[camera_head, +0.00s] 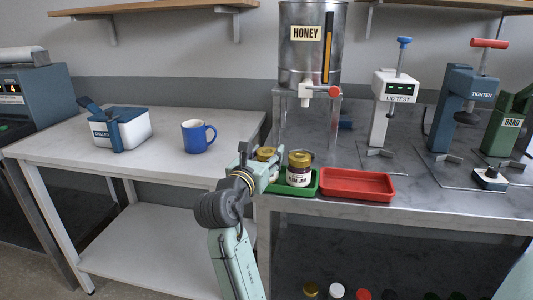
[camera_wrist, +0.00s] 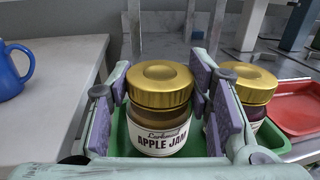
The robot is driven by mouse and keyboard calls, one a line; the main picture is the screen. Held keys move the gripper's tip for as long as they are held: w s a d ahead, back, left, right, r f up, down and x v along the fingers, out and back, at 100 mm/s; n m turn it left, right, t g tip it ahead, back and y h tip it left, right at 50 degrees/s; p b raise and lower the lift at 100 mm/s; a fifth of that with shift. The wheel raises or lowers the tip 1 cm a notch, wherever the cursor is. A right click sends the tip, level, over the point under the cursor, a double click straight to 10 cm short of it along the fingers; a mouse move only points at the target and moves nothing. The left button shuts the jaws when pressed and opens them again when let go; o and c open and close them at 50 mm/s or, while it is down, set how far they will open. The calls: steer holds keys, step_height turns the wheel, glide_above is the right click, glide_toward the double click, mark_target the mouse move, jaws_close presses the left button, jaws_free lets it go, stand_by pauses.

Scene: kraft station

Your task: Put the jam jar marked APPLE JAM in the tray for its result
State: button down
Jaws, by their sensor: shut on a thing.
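The jar marked APPLE JAM (camera_wrist: 160,135) has a gold lid and a white label. My gripper (camera_head: 262,168) is shut on it, with purple finger pads on both sides in the wrist view (camera_wrist: 158,108). The jar stands upright over the left part of the green tray (camera_head: 308,190); whether it touches the tray floor is hidden. A second gold-lidded jar (camera_head: 299,172), dark inside, stands in the green tray just to the right. The red tray (camera_head: 356,186) to the right is empty.
The lid-test machine (camera_head: 394,105) shows small green lights. A steel honey tank (camera_head: 312,60) stands behind the trays. To the right are the tightener (camera_head: 455,110) and the band machine (camera_head: 506,125). A blue mug (camera_head: 196,137) and a white-and-blue box (camera_head: 125,128) are on the left table.

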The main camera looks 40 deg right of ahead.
steer(key=shift+f, duration=0.1)
steer(key=c, duration=0.8)
jaws_free()
steer(key=shift+f, duration=0.1)
